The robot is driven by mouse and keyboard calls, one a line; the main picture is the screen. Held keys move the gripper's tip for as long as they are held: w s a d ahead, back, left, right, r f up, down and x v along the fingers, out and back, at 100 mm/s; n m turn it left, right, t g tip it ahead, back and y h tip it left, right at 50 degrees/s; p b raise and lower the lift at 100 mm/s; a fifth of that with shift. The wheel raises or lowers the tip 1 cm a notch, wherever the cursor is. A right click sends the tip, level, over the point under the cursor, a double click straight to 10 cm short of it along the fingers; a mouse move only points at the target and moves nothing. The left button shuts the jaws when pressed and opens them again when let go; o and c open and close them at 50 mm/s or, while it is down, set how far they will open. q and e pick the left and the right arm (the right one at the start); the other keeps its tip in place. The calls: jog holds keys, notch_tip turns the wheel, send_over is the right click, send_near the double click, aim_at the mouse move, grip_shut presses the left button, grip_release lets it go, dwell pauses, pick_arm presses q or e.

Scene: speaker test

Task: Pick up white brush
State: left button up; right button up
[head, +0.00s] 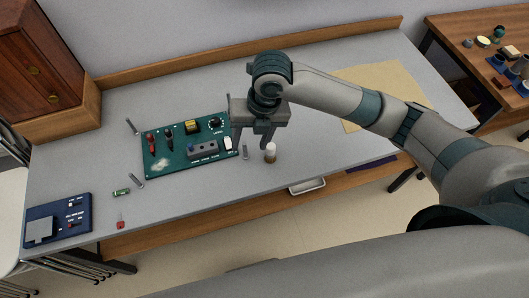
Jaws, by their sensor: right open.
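A small upright object with a white top and a brown lower part (270,153) stands on the grey table near its front edge. It may be the white brush, but it is too small to be sure. My right gripper (250,141) is open and points down just left of this object. One finger is close to its top, and I cannot tell if they touch. No object shows held between the fingers. My left gripper is not in view.
A green test board (185,165) with clips and knobs lies left of the gripper. A blue device (58,222), a small green part (121,192) and a red-tipped item (120,224) lie further left. A yellow mat (395,80) lies behind my arm. The table (330,155) is clear right of the white-topped object.

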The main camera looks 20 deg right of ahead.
aim_at(270, 144)
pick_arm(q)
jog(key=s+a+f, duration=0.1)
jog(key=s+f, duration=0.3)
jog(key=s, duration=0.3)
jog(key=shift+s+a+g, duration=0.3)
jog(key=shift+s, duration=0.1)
pick_arm(e)
jog(key=w+d+r+n+h, duration=0.2)
jog(key=w+d+r+n, duration=0.1)
jog(key=d+r+n, duration=0.1)
jog(key=shift+d+r+n+g, duration=0.3)
jog(key=shift+d+n, duration=0.3)
jog(key=shift+d, duration=0.55)
jog(key=shift+f, duration=0.15)
notch_tip(270, 144, down, 11)
jog(key=p, duration=0.3)
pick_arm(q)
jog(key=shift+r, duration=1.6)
pick_arm(e)
jog(key=shift+f, duration=0.5)
